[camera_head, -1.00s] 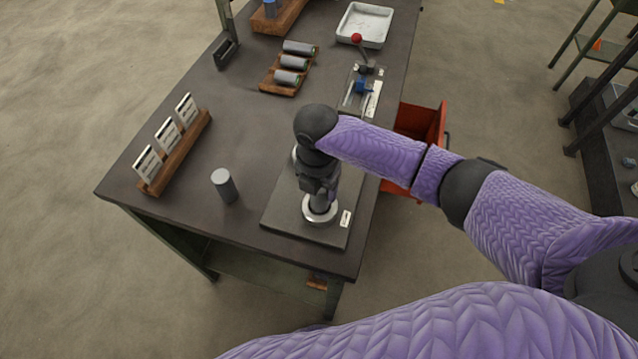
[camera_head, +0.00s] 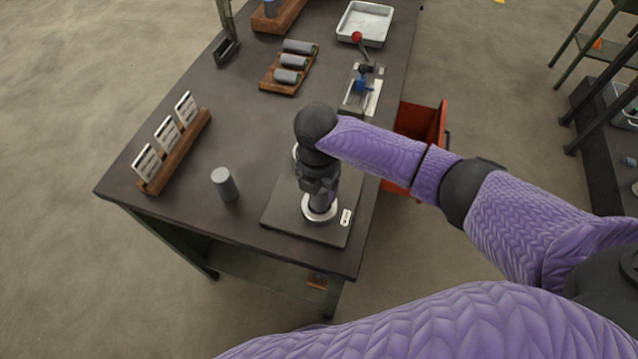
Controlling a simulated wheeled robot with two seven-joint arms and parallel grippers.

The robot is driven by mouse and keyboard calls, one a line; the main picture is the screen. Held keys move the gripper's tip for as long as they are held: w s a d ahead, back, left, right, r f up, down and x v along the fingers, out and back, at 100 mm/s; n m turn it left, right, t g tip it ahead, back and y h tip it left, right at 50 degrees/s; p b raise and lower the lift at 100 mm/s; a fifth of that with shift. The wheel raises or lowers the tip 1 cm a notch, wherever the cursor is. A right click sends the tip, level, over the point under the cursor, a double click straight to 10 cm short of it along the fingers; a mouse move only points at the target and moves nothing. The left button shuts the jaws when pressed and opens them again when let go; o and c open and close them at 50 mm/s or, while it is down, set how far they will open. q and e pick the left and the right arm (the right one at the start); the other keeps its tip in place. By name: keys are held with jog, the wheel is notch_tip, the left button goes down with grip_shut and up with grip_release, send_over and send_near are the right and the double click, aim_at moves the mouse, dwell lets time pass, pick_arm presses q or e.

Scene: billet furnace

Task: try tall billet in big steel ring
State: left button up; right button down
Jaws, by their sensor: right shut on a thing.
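My right gripper (camera_head: 321,192) points down over the dark plate (camera_head: 281,213) near the front right of the table. It is shut on a grey billet, mostly hidden by the fingers and wrist. The big steel ring (camera_head: 318,216) lies on the plate right below the gripper, and the billet's lower end is at its opening. I cannot tell how deep the billet sits in it. A second ring (camera_head: 295,152) shows only as a sliver behind my wrist. Another grey billet (camera_head: 224,185) stands upright on the table, left of the plate. My left gripper is not in view.
A wooden rack with white cards (camera_head: 176,150) stands at the left. A wooden tray (camera_head: 270,82) holds several lying cylinders. A red-knobbed lever device (camera_head: 361,85) and a white tray (camera_head: 364,24) are behind. A red open bin (camera_head: 420,122) is at the table's right side.

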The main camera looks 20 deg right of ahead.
dwell(0.5)
dwell(0.5)
jog(key=shift+f, duration=0.1)
dwell(0.6)
jog(key=shift+p, duration=0.3)
jog(key=shift+r+p, duration=0.5)
jog(key=shift+r, duration=0.1)
notch_tip(320, 180, up, 2)
jog(key=shift+r+p, duration=0.1)
jog(key=shift+p, duration=0.95)
jog(key=shift+r+p, duration=0.5)
jog(key=shift+p, duration=0.1)
